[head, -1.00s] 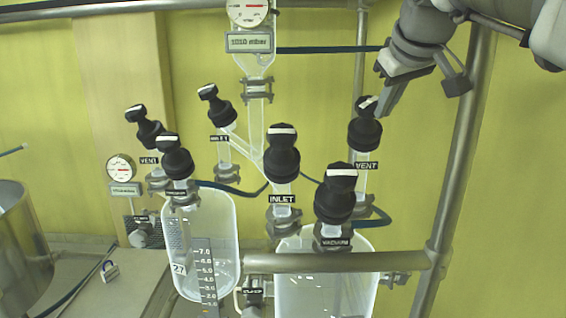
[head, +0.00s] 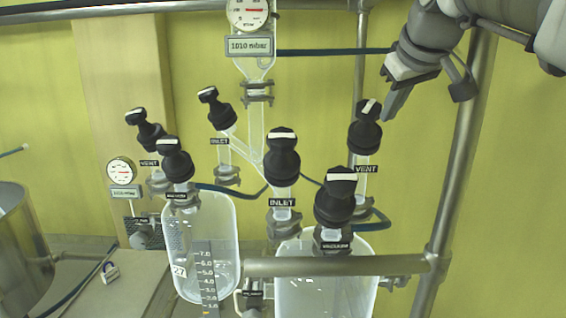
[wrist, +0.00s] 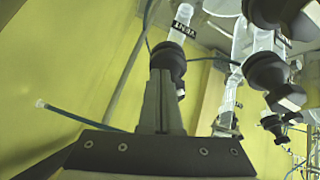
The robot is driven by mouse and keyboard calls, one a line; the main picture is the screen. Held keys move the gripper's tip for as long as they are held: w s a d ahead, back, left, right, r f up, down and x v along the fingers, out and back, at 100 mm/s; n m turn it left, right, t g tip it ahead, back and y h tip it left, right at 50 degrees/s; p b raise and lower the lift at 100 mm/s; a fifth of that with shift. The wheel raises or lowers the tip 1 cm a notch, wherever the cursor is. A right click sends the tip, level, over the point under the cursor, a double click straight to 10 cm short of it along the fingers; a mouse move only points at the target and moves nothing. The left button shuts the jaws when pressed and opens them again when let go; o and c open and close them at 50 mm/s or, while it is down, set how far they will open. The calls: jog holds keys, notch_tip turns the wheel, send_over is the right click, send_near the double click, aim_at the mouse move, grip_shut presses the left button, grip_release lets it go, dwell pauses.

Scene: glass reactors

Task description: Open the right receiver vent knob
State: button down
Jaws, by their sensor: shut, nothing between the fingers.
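The right receiver vent knob (head: 365,126) is black with a white stripe on its cap, above a "VENT" label (head: 367,169) on the right glass neck. The stripe lies slantwise, unlike the level stripes of the front knobs. In the wrist view the shut fingers (wrist: 161,88) overlap the lower part of the black vent knob (wrist: 168,58), so contact cannot be told there. Nothing is held.
The inlet knob (head: 282,152) and vacuum knob (head: 336,195) stand left and in front, over the right glass receiver (head: 325,285). A steel post (head: 456,160) rises to the right and a horizontal rail (head: 340,264) crosses in front. A dark hose (head: 330,51) runs behind.

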jog(key=p+v, duration=0.3)
jog(key=v, duration=0.3)
jog(key=shift+w+a+r+p, duration=0.15)
jog(key=shift+w+r+p, duration=0.2)
jog(key=shift+w, duration=0.1)
jog(key=shift+a, duration=0.1)
